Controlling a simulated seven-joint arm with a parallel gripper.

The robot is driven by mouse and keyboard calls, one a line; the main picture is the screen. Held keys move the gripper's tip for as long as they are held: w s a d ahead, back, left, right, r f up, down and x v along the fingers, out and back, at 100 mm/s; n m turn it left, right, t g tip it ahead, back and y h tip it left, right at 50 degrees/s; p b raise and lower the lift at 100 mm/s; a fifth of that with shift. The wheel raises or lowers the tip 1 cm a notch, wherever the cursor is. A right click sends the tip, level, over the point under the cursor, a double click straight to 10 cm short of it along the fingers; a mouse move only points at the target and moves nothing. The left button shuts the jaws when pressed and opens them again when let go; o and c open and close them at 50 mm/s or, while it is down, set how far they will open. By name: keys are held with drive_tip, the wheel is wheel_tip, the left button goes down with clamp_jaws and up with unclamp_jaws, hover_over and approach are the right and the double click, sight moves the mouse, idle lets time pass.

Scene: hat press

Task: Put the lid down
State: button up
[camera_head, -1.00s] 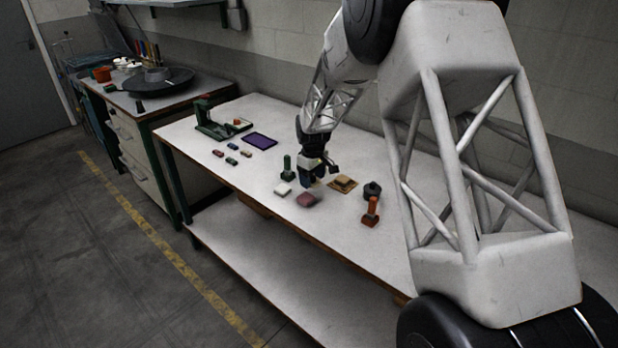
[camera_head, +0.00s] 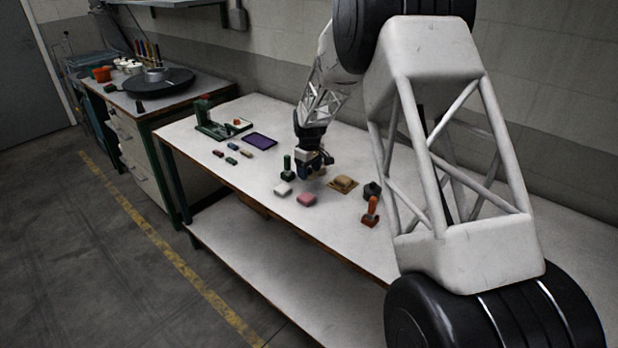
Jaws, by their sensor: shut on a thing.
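My gripper (camera_head: 313,172) is over the white table, between a green stamp-like piece (camera_head: 287,168) and a tan block on a brown base (camera_head: 343,184). It is shut on a small dark blue thing (camera_head: 305,173), partly hidden by the fingers and too small to identify surely as the lid. I cannot tell whether this thing touches the table. A flat purple pad with a dark rim (camera_head: 259,140) lies further left on the table.
Near my gripper are a white block (camera_head: 283,189), a pink block (camera_head: 306,199), an orange stamp-like piece (camera_head: 371,211) and a dark round piece (camera_head: 372,189). A green press (camera_head: 215,124) stands at the far left. The table's front middle is clear.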

sight(309, 176)
drive_tip(key=shift+w+f, duration=0.25)
drive_tip(key=shift+f, duration=1.55)
drive_tip(key=shift+f, duration=0.1)
drive_tip(key=o, duration=0.6)
drive_tip(key=shift+r, duration=6.1)
drive_tip(key=shift+s, duration=0.1)
